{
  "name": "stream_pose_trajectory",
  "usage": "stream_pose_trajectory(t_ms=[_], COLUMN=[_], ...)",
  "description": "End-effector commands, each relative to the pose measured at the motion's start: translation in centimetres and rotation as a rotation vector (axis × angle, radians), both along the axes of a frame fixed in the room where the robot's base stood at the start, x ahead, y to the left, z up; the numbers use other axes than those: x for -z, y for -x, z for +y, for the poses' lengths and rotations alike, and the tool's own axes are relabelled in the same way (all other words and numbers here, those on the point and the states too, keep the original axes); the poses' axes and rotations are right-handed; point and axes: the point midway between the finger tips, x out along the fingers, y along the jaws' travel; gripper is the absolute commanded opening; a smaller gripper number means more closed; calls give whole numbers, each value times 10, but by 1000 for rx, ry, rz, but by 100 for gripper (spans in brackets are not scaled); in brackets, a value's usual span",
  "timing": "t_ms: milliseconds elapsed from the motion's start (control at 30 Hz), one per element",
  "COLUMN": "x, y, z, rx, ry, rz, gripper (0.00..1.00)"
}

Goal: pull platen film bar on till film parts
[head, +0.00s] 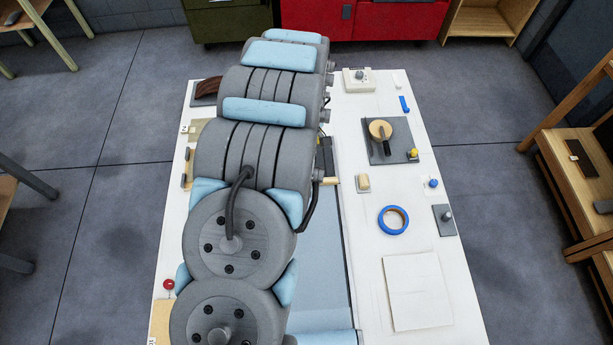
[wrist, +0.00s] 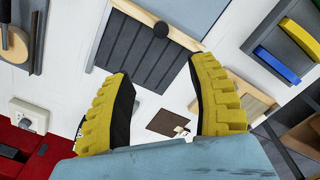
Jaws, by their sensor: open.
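In the head view only an end of a wooden bar (head: 331,181) shows beside my arm, with pale blue sheet (head: 325,255) in front. My gripper (wrist: 167,98) has its two yellow pads wide apart, over the slatted panel and apart from the bar, with nothing between them. The head view hides it behind my arm.
On the white table's right side are a dark plate with a round wooden piece (head: 381,129), a blue tape ring (head: 393,220), a white switch box (head: 359,80) and a pale square sheet (head: 416,290). A brown piece (wrist: 166,122) lies past the slatted panel. A wooden shelf stands right.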

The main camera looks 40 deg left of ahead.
Motion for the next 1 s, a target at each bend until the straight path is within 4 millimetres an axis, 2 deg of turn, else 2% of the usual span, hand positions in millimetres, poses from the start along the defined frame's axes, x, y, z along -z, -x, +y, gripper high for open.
stream_pose_trajectory(t_ms=[167, 567, 733, 800, 1000], x=[5, 33, 64, 64, 83], y=[2, 3, 2, 2, 3], z=[1, 0, -1, 0, -1], rx=[-4, -3, -2, -3, -3], ry=[2, 2, 4, 3, 5], rz=[5, 6, 5, 4, 7], gripper=[58, 58, 58, 58, 58])
